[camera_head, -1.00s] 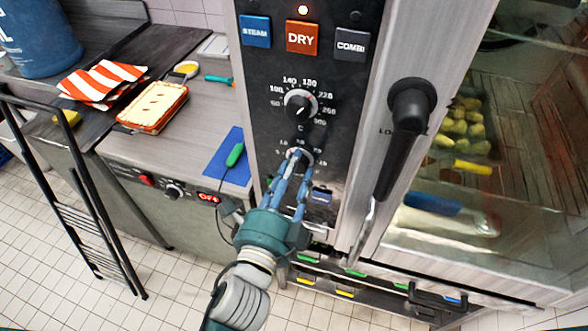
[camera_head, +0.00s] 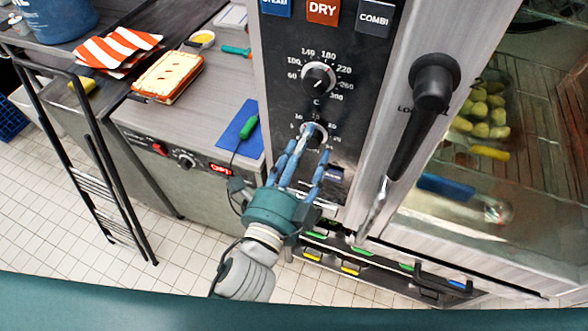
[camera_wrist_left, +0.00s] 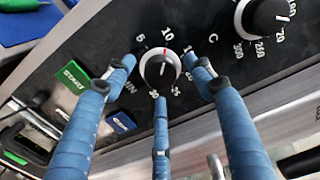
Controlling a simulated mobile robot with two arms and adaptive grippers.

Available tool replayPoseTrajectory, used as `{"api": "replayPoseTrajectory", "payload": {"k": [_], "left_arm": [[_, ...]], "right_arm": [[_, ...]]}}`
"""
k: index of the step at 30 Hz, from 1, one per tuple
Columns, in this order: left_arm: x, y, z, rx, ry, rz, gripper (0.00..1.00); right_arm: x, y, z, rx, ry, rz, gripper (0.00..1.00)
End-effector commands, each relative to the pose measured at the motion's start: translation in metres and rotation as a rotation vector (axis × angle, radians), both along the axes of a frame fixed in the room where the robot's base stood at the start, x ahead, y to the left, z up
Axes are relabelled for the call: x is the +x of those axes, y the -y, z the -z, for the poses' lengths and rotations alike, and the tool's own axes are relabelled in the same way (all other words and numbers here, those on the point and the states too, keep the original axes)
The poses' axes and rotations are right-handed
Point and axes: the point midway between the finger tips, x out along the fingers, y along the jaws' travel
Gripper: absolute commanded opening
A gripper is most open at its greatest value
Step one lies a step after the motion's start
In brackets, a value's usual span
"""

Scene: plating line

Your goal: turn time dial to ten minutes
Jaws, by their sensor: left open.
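The time dial (camera_wrist_left: 160,69) is a round black knob with a light rim on the black control panel. In the left wrist view numbers ring it, with 10 above it and 5 to its upper left. A red mark on its face points roughly toward the 10; the exact setting is hard to read. In the head view the time dial (camera_head: 314,134) is partly hidden by my fingers. My left gripper (camera_head: 307,150) is open, its three blue fingers spread around the dial. I cannot tell whether they touch it. My right gripper is not in view.
The temperature dial (camera_head: 318,77) sits just above the time dial. The oven's black door handle (camera_head: 421,115) stands out to the right. A green START button (camera_wrist_left: 73,77) and a blue button (camera_wrist_left: 122,123) are near the fingers. A blue mat (camera_head: 236,128) with a green-handled probe (camera_head: 249,126) lies left.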

Motion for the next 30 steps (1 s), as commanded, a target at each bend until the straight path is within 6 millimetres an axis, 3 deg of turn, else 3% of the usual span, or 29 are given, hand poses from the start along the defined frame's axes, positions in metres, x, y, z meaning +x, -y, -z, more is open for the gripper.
{"api": "replayPoseTrajectory", "payload": {"k": [15, 21, 30], "left_arm": [[-0.080, -0.027, 0.001, -0.003, -0.006, -0.003, 0.54], [-0.095, -0.031, 0.000, -0.003, -0.003, -0.002, 0.54], [-0.101, -0.033, -0.001, -0.001, 0.000, -0.001, 0.54]], "right_arm": [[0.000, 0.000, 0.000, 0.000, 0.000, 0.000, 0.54], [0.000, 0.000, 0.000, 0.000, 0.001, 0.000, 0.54], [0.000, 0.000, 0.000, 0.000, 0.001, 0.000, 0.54]]}}
